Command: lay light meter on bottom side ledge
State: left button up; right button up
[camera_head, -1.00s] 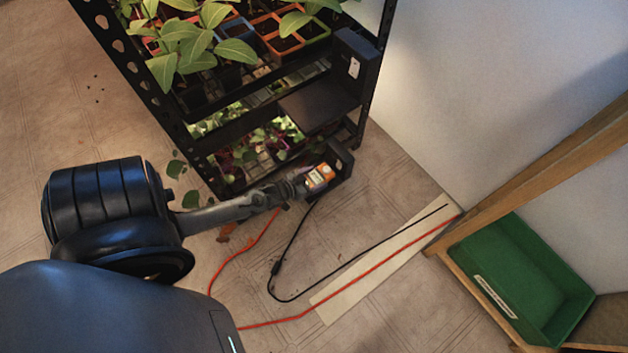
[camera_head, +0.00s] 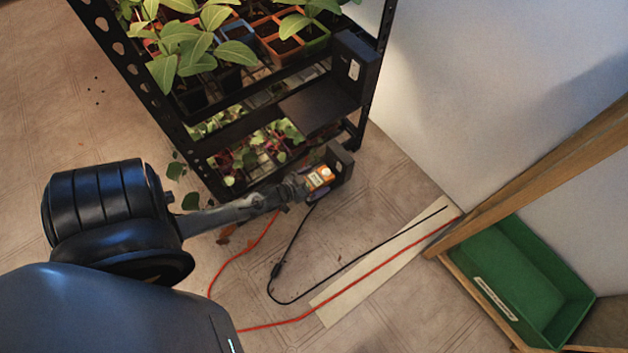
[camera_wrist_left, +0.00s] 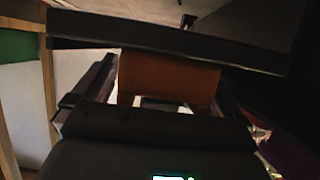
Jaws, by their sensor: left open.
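The light meter (camera_head: 320,177) is a small orange block with a pale label, low at the right side of the black rack in the head view. My left gripper (camera_head: 318,184) is at it, with its jaws open around it. In the left wrist view the orange meter (camera_wrist_left: 168,78) lies between the two fingers (camera_wrist_left: 165,95). A dark bar (camera_wrist_left: 165,42) crosses just beyond it. The black bottom side ledge (camera_head: 341,158) is right at the meter; the contact between them is hidden. My right gripper is not in view.
The black rack (camera_head: 150,92) holds seedlings in pots on several levels. A dark box (camera_head: 355,66) with a white label hangs on its side. Red (camera_head: 340,296) and black cables (camera_head: 281,257) lie on the floor. A green tray (camera_head: 525,290) stands at the right by a wooden frame.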

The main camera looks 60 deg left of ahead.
pick_arm(q)
jog(key=p+v, duration=0.6)
jog(key=v, duration=0.5)
jog(key=w+d+r+m+g+h, duration=0.1)
jog(key=w+d+r+g, duration=0.2)
jog(key=d+r, duration=0.3)
jog(key=w+d+r+g, duration=0.2)
jog(key=w+d+r, duration=0.15)
jog(key=d, duration=0.45)
jog(key=s+d+r+m+g, duration=0.1)
jog(key=s+d+r+g, duration=0.1)
jog(key=r, duration=0.5)
jog(key=s+d+r+m+g+h, duration=0.1)
jog(key=s+d+r+g, duration=0.1)
jog(key=s+d+r, duration=0.3)
jog(key=shift+s+d+r+m+g, duration=0.15)
jog(key=shift+d+r+m+g, duration=0.25)
jog(key=shift+r, duration=1)
